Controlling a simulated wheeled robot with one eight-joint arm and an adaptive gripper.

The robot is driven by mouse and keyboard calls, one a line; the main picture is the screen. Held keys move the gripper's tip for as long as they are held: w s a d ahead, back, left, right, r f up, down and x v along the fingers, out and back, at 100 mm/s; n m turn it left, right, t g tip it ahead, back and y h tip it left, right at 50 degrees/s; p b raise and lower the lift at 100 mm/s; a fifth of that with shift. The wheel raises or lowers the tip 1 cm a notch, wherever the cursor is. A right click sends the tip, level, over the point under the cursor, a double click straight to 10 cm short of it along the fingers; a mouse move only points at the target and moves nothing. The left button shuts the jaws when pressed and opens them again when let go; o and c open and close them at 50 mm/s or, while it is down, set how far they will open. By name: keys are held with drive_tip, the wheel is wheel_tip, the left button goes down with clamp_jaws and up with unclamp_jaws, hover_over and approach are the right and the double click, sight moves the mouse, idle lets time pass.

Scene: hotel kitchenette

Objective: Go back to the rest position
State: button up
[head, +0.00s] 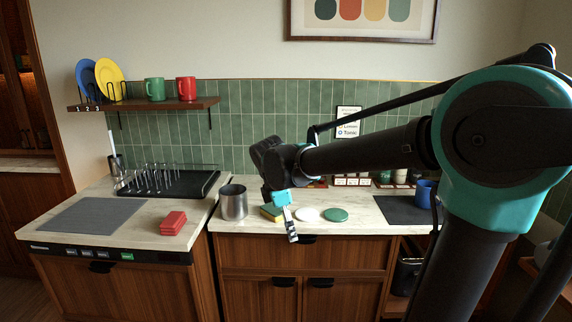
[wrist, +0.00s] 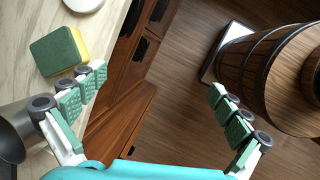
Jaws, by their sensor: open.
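My gripper (wrist: 158,108) is open and empty in the wrist view, its two green-padded fingers spread wide. Between them I see drawer fronts and the wooden floor below the counter edge. In the head view my gripper (head: 287,214) hangs at the front edge of the right counter (head: 370,222), fingers pointing down. A green and yellow sponge (wrist: 58,50) lies on the counter beside the left finger; it also shows in the head view (head: 270,213), partly behind the gripper. A metal canister (head: 233,202) stands left of it.
A white disc (head: 307,214) and a green disc (head: 336,215) lie right of the gripper. A blue mug (head: 424,193) stands further right. A wooden barrel (wrist: 260,75) stands on the floor.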

drive_tip(key=s+d+f+m+y, duration=0.1)
drive_tip(key=s+d+f+m, duration=0.6)
drive_tip(key=d+f+m, duration=0.1)
drive_tip(key=s+d+f+m+t+y, duration=0.1)
drive_tip(key=s+d+f+m, duration=0.6)
drive_tip(key=d+m, duration=0.3)
drive_tip(key=shift+f+m, duration=0.6)
drive_tip(key=shift+m, duration=0.1)
drive_tip(key=shift+s+d, duration=0.1)
